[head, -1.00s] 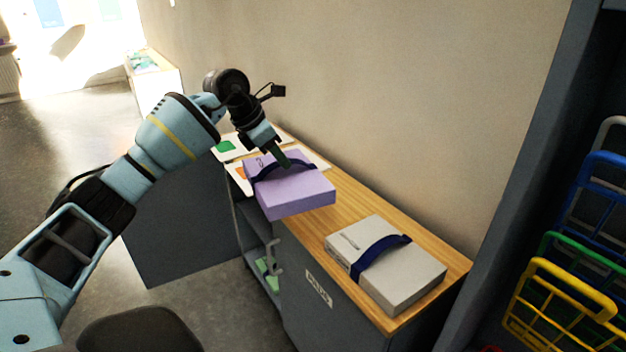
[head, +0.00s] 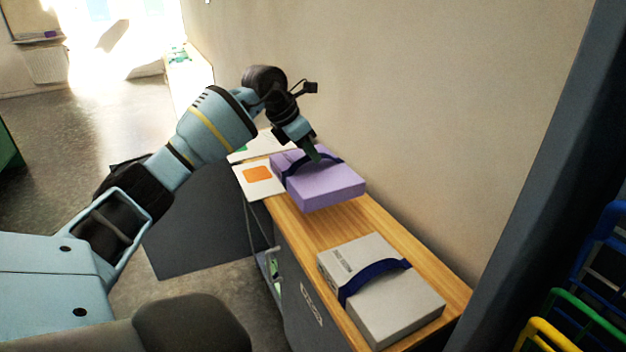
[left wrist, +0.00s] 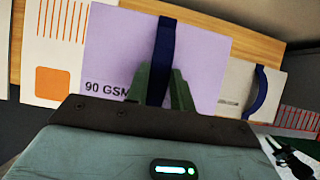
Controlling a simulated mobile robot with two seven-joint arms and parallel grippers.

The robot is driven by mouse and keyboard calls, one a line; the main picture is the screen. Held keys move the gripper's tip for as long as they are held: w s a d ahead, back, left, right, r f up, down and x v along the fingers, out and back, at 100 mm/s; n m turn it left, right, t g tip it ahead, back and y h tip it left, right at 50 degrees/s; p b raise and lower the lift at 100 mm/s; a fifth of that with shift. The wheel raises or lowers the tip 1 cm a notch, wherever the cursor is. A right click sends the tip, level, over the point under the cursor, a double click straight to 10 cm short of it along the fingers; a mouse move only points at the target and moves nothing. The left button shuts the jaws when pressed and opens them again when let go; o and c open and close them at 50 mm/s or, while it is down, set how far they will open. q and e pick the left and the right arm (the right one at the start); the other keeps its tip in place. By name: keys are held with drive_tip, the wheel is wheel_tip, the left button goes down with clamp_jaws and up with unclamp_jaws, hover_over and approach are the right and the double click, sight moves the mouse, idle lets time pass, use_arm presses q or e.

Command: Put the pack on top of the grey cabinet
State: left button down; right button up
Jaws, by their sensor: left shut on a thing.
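The purple pack (head: 328,186) has a dark blue strap and hangs from my left gripper (head: 312,154) above the wooden top of the grey cabinet (head: 296,282). My left gripper is shut on the strap. In the left wrist view the purple pack (left wrist: 205,50) shows the print "90 GSM", with the green fingers (left wrist: 160,85) on both sides of its strap. Whether the pack touches the top, I cannot tell. A light grey pack (head: 385,300) with a blue strap lies on the near end of the top. My right gripper is not in view.
White cards, one with an orange square (head: 257,174), lie at the far end of the top. The wall stands behind the cabinet. Coloured wire racks (head: 580,315) stand at the right. Bare wood (head: 330,225) shows between the packs.

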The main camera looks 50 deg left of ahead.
sight(295, 166)
use_arm(q)
drive_tip(key=shift+f, duration=4.7)
drive_tip(key=c, duration=1.2)
unclamp_jaws()
drive_tip(key=shift+f+b, duration=0.25)
drive_tip(key=shift+b, duration=0.05)
drive_tip(key=v, duration=1.2)
drive_tip(key=shift+r, duration=0.15)
